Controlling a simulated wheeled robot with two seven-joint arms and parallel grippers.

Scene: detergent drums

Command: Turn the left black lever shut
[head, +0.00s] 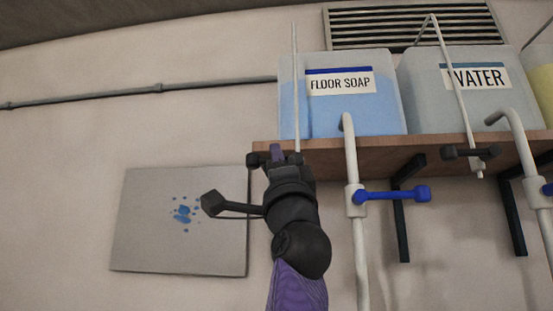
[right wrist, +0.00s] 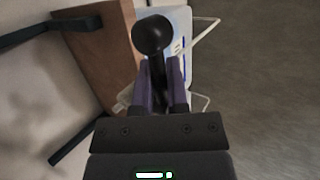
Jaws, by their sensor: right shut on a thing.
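The left black lever (head: 254,160) sits at the lower end of a thin white pipe (head: 296,80) in front of the floor soap drum (head: 345,108). It appears roughly level, crosswise to the pipe, with its knob to the left. My right gripper (head: 277,153) is shut on the lever and hides its middle. In the right wrist view the lever's round black knob (right wrist: 153,35) stands out beyond the purple fingers (right wrist: 161,85), with its stem between them. My left gripper is not in view.
A wooden shelf (head: 440,144) on black brackets carries the drums, including a water drum (head: 450,95). A blue lever (head: 395,195) on a thicker white pipe is close to the right. Another black lever (head: 470,153) is farther right. A splash sign (head: 150,230) hangs left.

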